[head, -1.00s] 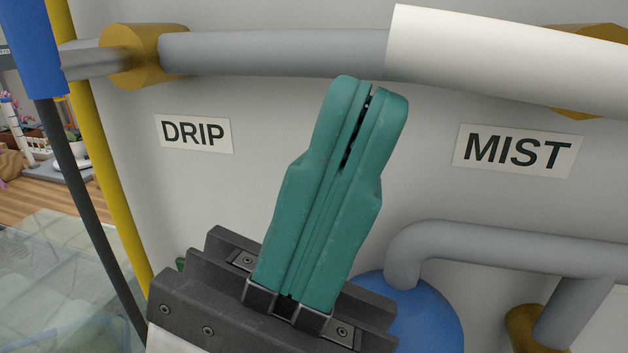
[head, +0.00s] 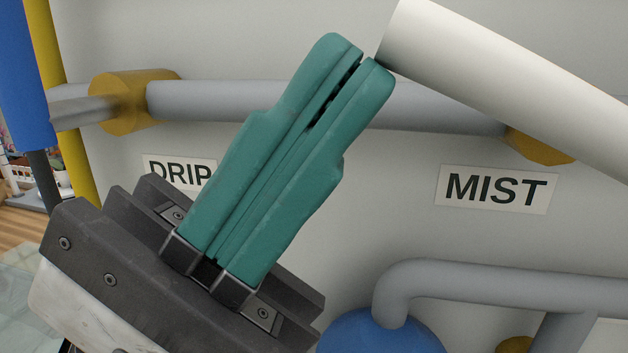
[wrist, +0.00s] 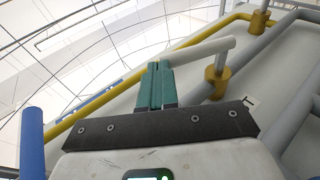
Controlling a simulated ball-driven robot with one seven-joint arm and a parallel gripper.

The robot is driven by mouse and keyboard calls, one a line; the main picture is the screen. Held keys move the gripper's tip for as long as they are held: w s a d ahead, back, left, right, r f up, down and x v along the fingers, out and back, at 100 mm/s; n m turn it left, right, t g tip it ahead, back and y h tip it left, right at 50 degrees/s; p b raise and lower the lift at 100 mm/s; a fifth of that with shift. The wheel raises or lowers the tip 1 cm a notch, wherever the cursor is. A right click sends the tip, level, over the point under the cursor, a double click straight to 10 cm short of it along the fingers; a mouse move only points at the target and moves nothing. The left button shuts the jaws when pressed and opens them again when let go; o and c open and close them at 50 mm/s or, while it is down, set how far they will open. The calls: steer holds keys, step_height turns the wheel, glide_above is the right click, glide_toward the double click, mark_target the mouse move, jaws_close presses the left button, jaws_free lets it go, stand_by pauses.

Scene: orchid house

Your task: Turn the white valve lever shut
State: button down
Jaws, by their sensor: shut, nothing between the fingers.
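The white valve lever (head: 500,85) is a thick round handle at the upper right of the head view. It slopes down to the right, and its left end stands above the grey pipe. Its right end is out of frame. My gripper (head: 358,58) has teal fingers pressed together with nothing between them. The fingertips are right at the lever's lower left end and seem to touch it. In the wrist view the lever (wrist: 205,50) runs right from the fingertips (wrist: 158,66) toward a yellow valve body (wrist: 217,80).
A grey pipe (head: 230,103) runs behind my fingers. Labels read DRIP (head: 180,173) and MIST (head: 494,189). A blue lever (head: 22,80) and a yellow pipe (head: 62,100) stand at the left. A blue rounded body (head: 375,335) with a bent grey pipe is below.

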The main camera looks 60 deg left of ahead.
mark_target(409, 6)
step_height(409, 6, up, 3)
steer(key=m+g, duration=0.1)
steer(key=m+g+h+b, duration=0.1)
steer(key=g, duration=0.1)
steer(key=shift+w+d+f, duration=0.1)
steer(key=shift+f, duration=0.1)
steer(key=shift+m+g, duration=0.4)
steer(key=shift+g, duration=0.5)
steer(key=r, duration=0.1)
steer(key=w+d+r+b, duration=0.1)
steer(key=r+b, duration=0.1)
steer(key=r, duration=0.1)
steer(key=shift+w+d, duration=0.3)
steer(key=shift+w, duration=0.1)
steer(key=shift+s+b+x, duration=0.2)
steer(key=shift+b+x, duration=0.15)
steer(key=shift+x, duration=1.25)
steer(key=shift+w+d+r+m+g+y, duration=0.3)
steer(key=shift+w+d+r+g, duration=0.2)
steer(key=shift+g, duration=0.3)
steer(key=shift+d, duration=0.1)
